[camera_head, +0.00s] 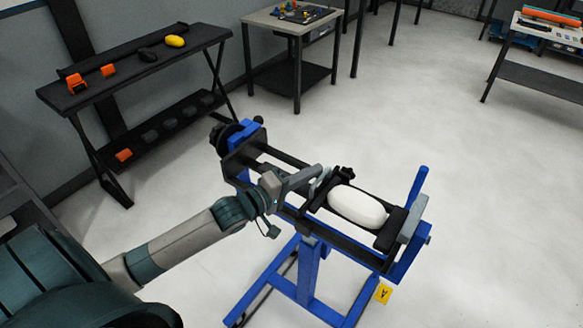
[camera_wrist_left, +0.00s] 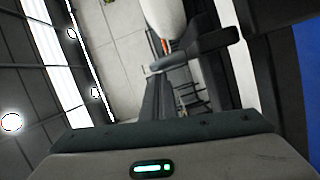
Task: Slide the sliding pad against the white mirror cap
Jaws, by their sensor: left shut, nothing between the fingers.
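The white mirror cap (camera_head: 357,205) is a smooth oval lying in a black holder on the blue stand. Part of a white rounded shape, likely the cap, shows at the top of the left wrist view (camera_wrist_left: 165,15). My left gripper (camera_head: 318,173) is shut, with its fingertips just left of the cap, above the holder's near end. A small pale grey piece (camera_head: 319,184) shows by the fingertips; I cannot tell whether it is the sliding pad. Whether anything touches the cap is unclear. My right gripper is out of view.
The blue stand (camera_head: 309,270) has a black rail frame with a black knob (camera_head: 221,138) at its left end. A black bench (camera_head: 140,68) stands at the left. A small table (camera_head: 296,22) and another table (camera_head: 545,32) stand behind. Pale floor is open around the stand.

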